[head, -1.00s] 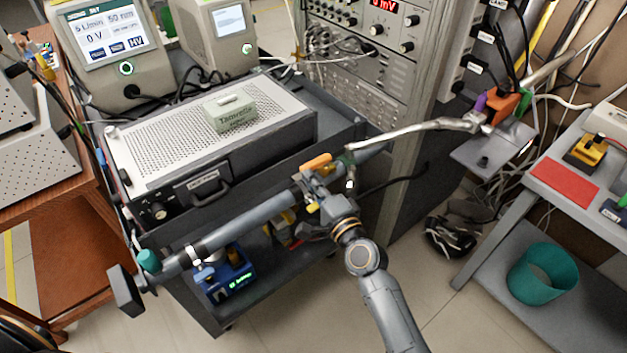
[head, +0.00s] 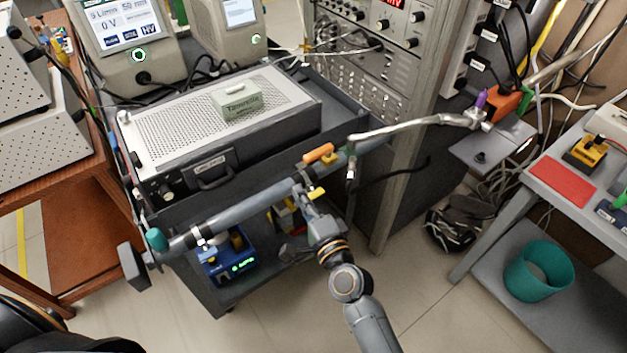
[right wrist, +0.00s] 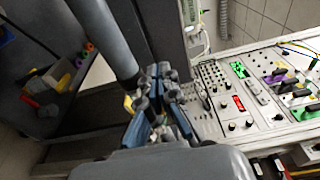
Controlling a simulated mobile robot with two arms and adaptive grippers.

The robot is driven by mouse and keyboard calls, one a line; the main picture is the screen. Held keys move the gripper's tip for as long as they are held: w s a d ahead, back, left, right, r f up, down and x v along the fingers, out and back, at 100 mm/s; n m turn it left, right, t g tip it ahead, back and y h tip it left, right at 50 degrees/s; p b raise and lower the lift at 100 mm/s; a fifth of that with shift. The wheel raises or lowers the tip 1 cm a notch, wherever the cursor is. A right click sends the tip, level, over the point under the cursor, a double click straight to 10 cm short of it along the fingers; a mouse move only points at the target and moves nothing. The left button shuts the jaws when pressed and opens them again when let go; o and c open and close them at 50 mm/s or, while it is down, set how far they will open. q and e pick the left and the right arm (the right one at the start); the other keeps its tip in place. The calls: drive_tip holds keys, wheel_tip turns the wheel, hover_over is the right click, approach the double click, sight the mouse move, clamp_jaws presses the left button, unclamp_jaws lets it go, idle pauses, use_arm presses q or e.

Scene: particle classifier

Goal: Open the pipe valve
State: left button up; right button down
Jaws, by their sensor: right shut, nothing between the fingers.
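The pipe (head: 245,208) is a grey bar running slantwise along the front of the cart in the head view. An orange handle (head: 319,152) sits on its upper right part, lying roughly along the pipe. My right gripper (head: 302,182) is shut and empty at the pipe, just below and left of the orange handle. I cannot tell whether it touches the pipe. In the right wrist view, its closed fingers (right wrist: 158,80) are beside the pipe (right wrist: 103,38); the orange handle does not show there. My left gripper is out of view.
A black cart (head: 225,292) stands behind the pipe, with a perforated metal box (head: 185,135) on top. A hose (head: 410,128) runs from the pipe to the right. An instrument rack (head: 385,80) stands behind. A teal bin (head: 538,270) is at lower right. Floor in front is clear.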

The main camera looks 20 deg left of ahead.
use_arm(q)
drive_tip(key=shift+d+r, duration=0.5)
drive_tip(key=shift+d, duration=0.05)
use_arm(e)
drive_tip(key=shift+s+a, duration=0.3)
drive_tip(key=shift+s, duration=0.55)
drive_tip(key=shift+s+a, duration=0.25)
drive_tip(key=shift+s, duration=0.6)
